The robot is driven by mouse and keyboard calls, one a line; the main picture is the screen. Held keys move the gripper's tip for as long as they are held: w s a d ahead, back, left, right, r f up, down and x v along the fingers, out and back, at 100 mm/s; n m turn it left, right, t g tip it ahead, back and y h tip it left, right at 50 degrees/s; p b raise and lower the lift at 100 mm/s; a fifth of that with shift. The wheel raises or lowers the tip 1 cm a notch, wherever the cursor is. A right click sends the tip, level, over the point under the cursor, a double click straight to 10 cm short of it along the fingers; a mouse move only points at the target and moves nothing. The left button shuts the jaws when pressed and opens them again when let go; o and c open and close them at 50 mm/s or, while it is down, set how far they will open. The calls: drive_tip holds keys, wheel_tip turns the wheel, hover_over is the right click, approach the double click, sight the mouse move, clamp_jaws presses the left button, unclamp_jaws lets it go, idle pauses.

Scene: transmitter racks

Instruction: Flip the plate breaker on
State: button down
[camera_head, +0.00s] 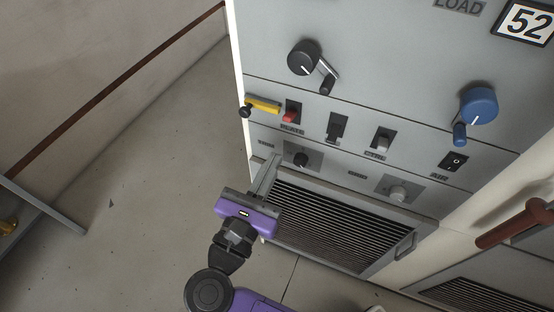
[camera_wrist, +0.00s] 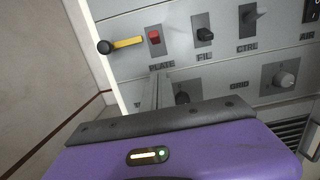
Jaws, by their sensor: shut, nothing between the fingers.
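The plate breaker (camera_head: 290,115) is a small red toggle on a dark backing plate, on the grey rack front. In the wrist view the red toggle (camera_wrist: 155,37) sits above the label "PLATE". I cannot tell for sure whether it is up or down. My gripper (camera_head: 272,160) is shut and empty, its narrow fingers pointing at the panel just below and left of the breaker, near a black knob. In the wrist view the fingertips (camera_wrist: 158,76) lie below the "PLATE" label, apart from the toggle.
A yellow lever (camera_head: 262,104) with a black ball end sticks out left of the breaker. The FIL (camera_head: 337,126) and CTRL (camera_head: 381,141) switches are to its right. A black crank (camera_head: 305,58) is above, a louvred vent (camera_head: 335,228) below.

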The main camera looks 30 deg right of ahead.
drive_tip(key=v, duration=0.7)
drive_tip(key=shift+r+b, duration=0.45)
drive_tip(key=shift+r, duration=0.2)
